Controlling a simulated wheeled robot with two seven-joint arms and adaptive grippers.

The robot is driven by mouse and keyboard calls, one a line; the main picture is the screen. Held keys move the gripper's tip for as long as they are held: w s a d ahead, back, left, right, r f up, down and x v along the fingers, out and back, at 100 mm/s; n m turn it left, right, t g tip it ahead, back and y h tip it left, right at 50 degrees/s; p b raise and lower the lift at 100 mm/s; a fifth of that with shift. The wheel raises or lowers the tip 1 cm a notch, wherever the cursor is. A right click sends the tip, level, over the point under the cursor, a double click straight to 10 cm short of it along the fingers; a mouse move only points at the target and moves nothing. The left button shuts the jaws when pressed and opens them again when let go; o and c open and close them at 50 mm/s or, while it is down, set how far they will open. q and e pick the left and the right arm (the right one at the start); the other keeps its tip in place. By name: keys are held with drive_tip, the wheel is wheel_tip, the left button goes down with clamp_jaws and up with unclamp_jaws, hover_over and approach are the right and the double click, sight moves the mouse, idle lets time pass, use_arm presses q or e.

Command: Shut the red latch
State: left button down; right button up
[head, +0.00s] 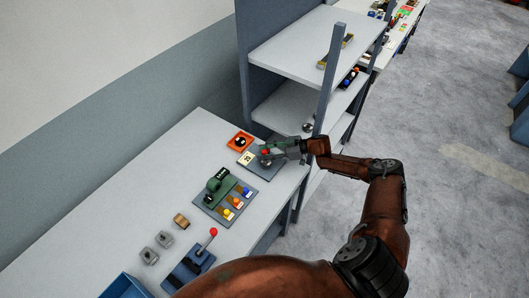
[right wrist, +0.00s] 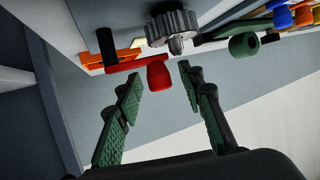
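The red latch shows in the right wrist view as a red bar ending in a rounded red knob (right wrist: 158,75), beside a grey ribbed wheel. In the head view only a small red spot of it (head: 264,152) shows at my right gripper (head: 268,155), over the far end of the workbench. In the right wrist view my right gripper (right wrist: 160,82) is open, with one green-padded finger on each side of the knob. Gaps show between the fingers and the knob, so I see no grip. My left gripper is not in view.
An orange piece (head: 240,140) and a white numbered card (head: 246,158) lie near the gripper. A panel with a green part and coloured knobs (head: 226,197) stands nearer, then a red-tipped lever (head: 211,236).

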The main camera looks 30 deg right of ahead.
drive_tip(key=shift+s, duration=0.1)
drive_tip(key=v, duration=1.2)
